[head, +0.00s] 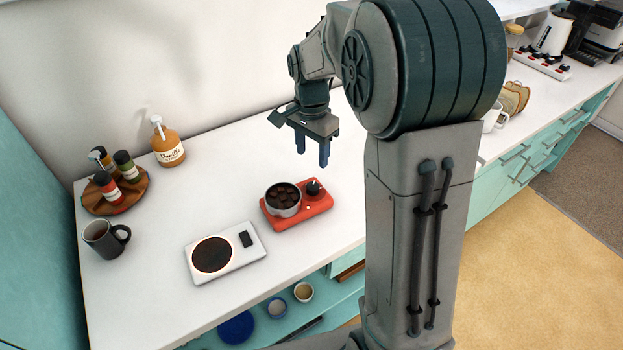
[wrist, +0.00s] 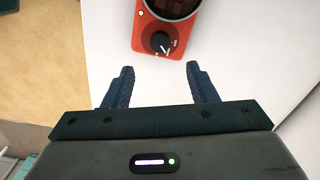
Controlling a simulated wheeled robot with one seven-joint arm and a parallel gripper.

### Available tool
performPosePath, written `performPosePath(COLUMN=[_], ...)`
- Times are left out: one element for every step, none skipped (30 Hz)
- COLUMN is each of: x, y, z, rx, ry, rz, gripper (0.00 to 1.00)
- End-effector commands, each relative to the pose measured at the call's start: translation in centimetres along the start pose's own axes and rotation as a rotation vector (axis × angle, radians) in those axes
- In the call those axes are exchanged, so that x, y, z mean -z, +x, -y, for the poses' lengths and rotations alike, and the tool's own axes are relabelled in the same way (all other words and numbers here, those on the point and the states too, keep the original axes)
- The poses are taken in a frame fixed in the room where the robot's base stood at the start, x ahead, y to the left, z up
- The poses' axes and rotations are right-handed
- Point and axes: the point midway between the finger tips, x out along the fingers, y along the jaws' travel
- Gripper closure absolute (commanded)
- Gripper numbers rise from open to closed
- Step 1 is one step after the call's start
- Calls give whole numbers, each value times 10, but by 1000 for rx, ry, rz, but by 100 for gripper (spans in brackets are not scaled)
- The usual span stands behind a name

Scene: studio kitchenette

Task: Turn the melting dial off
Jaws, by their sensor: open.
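The melting dial (head: 314,188) is a black knob on the right end of a red-orange melting unit (head: 311,208). A metal pot of dark brown pieces (head: 283,199) sits on the unit, left of the dial. In the wrist view the dial (wrist: 161,42) shows a white pointer line, with small marks beside it too small to read. My gripper (head: 312,162) is open and empty, fingers pointing down, above the counter near the unit. In the wrist view its two blue fingers (wrist: 160,68) are apart, with the dial beyond the gap and not between them.
A white plate device (head: 228,268) with a dark round top stands left of the unit. Farther left are a dark mug (head: 104,240), a wooden tray (head: 136,198) with bottles, and a vanilla pump bottle (head: 167,145). Bare counter surrounds the unit's back and right.

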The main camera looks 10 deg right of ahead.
Motion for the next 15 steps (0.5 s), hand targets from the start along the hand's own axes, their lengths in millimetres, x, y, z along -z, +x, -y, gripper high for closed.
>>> performPosePath(x=[0,-1,-1,-1,-1,-1,-1,-1,0,0,0,0,0,0,0], y=[11,18,26,33,40,48,54,60,67,73,78,83,88,91,95], z=[-1,-1,-1,-1,-1,-1,-1,-1,-1,-1,-1,-1,-1,-1,0], rx=[-6,-5,-4,-6,-6,-4,-5,-5,-4,-4,-3,-4,-3,-3,-1], ry=[0,-1,-1,-1,-1,-1,-1,-1,-1,-1,-1,-1,-1,-1,-1], rz=[4,4,3,4,4,3,4,4,3,3,2,2,2,2,1], gripper=[48,48,48,48,48,48,48,48,48,48,48,48,48,48,48])
